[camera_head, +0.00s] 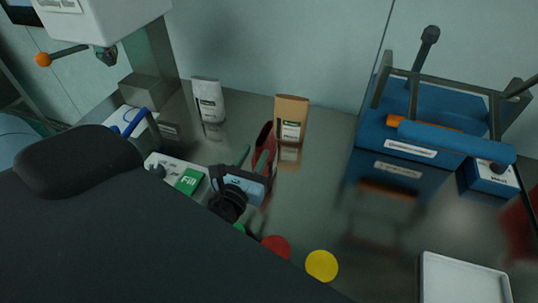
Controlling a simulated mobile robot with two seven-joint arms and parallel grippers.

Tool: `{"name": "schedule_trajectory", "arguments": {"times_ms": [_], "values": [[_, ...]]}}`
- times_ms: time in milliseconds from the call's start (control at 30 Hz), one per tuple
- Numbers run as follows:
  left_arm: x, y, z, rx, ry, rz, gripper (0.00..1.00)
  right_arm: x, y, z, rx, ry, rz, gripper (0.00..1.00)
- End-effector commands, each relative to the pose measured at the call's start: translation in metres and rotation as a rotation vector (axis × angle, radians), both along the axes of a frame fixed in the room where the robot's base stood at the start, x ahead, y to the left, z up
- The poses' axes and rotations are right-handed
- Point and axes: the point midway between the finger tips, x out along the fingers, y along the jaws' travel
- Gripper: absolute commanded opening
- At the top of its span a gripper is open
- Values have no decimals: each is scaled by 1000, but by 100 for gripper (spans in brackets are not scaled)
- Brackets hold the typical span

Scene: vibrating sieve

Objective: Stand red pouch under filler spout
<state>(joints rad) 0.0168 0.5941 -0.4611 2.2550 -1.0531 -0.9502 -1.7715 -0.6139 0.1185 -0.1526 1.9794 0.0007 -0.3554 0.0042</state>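The red pouch (265,138) stands near the middle of the table, partly hidden by my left gripper's fingers. It looks narrow and tilted from here. My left gripper (252,158) is beside it, with its two greenish fingers apart and a gap between them. The pouch shows behind and to the right of the right-hand finger; contact cannot be told. The filler spout (106,56) hangs under the white filler body (105,15) at the upper left, well apart from the pouch. My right gripper is not in view.
A white pouch (208,100) and a brown pouch (290,119) stand behind. A green Fill label (189,181) lies left of my gripper. Red (276,246) and yellow (321,265) discs lie in front. A blue machine (404,135) and white tray (460,280) are right.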

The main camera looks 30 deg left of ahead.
Motion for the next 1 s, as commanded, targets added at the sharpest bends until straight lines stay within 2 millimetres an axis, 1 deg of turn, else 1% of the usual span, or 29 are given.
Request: {"name": "schedule_trajectory", "arguments": {"times_ms": [133,333,533,700,800,900,1000], "values": [[5,1,0,0,-1,0,31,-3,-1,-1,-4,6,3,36],[24,6,2,0,-3,0,31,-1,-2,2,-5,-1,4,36],[29,7,2,-1,-1,0,31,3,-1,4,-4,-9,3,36],[51,12,7,0,-6,2,31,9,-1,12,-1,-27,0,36],[64,15,7,0,-4,1,31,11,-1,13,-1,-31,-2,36],[73,17,6,-1,-2,1,31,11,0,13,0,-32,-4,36],[76,18,5,-2,0,-1,31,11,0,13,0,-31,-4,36]]}}
